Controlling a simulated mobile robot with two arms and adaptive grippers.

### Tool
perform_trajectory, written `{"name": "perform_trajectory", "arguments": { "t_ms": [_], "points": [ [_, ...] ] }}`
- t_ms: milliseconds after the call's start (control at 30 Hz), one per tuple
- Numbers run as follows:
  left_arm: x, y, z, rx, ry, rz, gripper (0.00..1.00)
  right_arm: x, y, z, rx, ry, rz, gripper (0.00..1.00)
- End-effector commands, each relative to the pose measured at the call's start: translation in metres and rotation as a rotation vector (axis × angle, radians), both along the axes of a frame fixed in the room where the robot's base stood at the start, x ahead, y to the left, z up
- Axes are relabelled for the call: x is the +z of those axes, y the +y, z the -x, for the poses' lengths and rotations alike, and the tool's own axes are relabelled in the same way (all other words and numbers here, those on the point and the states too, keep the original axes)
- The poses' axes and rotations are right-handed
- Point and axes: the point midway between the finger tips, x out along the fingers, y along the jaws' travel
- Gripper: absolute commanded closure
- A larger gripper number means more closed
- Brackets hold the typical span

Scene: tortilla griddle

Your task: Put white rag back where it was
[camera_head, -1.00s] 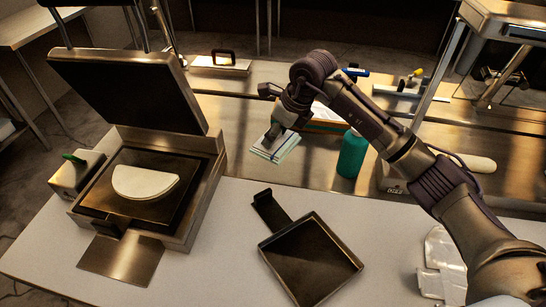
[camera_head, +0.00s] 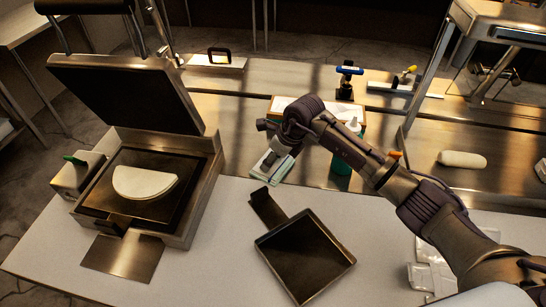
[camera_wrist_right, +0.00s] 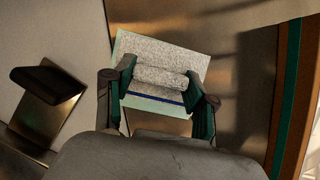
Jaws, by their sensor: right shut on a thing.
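The white rag (camera_wrist_right: 165,62) is speckled, with a pale green border and a blue stripe. My right gripper (camera_wrist_right: 160,98) is shut on it, pinching a fold up between its two fingers. In the head view the rag (camera_head: 266,168) is partly hidden under my right gripper (camera_head: 276,158). It is by the near edge of the steel counter, behind the white table. Whether it touches the counter is hard to tell. My left gripper is not in view.
An open griddle press (camera_head: 190,215) with a folded tortilla (camera_head: 146,182) stands at left. A square pan (camera_head: 305,258) lies on the white table (camera_head: 215,275). A teal bottle (camera_head: 341,180) and a box (camera_head: 285,103) are close to my right arm.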

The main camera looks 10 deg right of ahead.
Motion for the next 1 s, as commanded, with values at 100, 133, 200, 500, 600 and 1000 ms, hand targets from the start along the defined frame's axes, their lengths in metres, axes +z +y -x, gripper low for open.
{"name": "perform_trajectory", "arguments": {
  "t_ms": [100, 133, 200, 500, 600, 1000],
  "points": [
    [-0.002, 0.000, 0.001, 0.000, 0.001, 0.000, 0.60, -0.002, 0.000, 0.000, 0.000, 0.000, 0.000, 0.34],
    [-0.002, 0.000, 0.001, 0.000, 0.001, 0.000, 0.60, -0.002, 0.000, 0.000, 0.000, 0.000, 0.000, 0.29],
    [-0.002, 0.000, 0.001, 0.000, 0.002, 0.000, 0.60, -0.002, 0.000, 0.000, 0.000, 0.000, 0.000, 0.19],
    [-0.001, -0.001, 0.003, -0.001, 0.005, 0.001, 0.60, -0.001, 0.000, 0.000, 0.000, 0.001, 0.001, 0.19],
    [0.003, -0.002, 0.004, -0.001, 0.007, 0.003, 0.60, 0.004, 0.000, 0.000, 0.000, 0.000, 0.000, 0.19],
    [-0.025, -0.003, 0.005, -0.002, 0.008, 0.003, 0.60, 0.073, -0.023, 0.021, 0.000, -0.005, 0.002, 0.19]
  ]
}}
